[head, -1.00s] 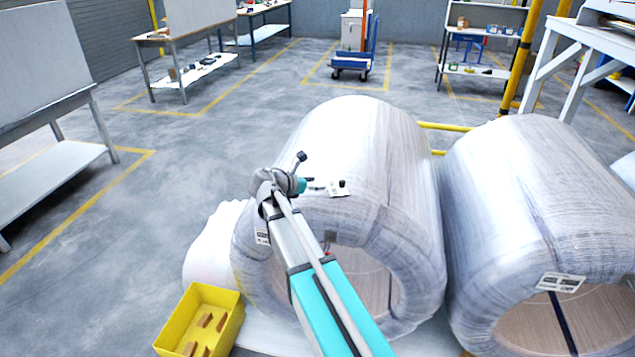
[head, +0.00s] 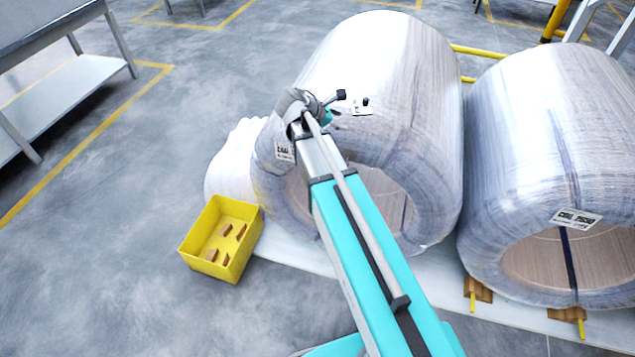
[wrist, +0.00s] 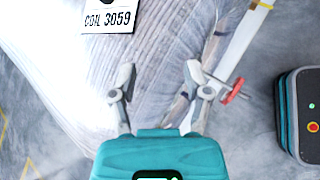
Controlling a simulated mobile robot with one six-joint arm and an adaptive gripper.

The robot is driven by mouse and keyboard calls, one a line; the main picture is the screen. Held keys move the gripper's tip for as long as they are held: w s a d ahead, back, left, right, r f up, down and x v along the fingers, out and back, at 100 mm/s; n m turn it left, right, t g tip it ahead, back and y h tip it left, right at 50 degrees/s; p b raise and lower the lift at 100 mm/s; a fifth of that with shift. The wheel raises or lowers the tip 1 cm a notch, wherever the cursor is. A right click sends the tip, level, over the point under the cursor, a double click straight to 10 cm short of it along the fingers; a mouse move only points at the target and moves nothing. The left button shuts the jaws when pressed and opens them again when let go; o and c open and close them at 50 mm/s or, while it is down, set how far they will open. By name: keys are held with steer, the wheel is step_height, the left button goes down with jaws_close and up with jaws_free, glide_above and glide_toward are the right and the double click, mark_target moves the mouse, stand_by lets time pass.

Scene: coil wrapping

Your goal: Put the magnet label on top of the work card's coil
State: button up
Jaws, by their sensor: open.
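The magnet label is a small white card with a black knob (head: 362,107), lying on the upper front of the middle coil (head: 400,60). In the wrist view a white label reading COIL 3059 (wrist: 110,18), with a black part at its top, is cut by the upper edge. My gripper (head: 338,104) is just left of the knobbed card, near the wrapped surface. In the wrist view my gripper (wrist: 160,78) has its fingers spread with nothing between them. I cannot make out a work card.
A second wrapped coil (head: 555,130) with its own label (head: 577,218) stands close on the right. A yellow bin (head: 222,240) with several brown pieces is at the lower left. A white bundle (head: 233,165) sits beside the coil.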

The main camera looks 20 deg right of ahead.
steer(key=s+a+f+m+g+y, duration=0.1)
steer(key=s+a+f+m+y, duration=0.2)
steer(key=s+a+m+y, duration=0.2)
steer(key=s+a+f+m+g+y, duration=0.1)
steer(key=s+a+f+m+y, duration=0.3)
steer(key=s+a+m, duration=0.3)
steer(key=s+m+y, duration=0.1)
steer(key=s+m, duration=0.3)
steer(key=s, duration=0.1)
steer(key=shift+s+f+g, duration=0.3)
steer(key=shift+s, duration=0.05)
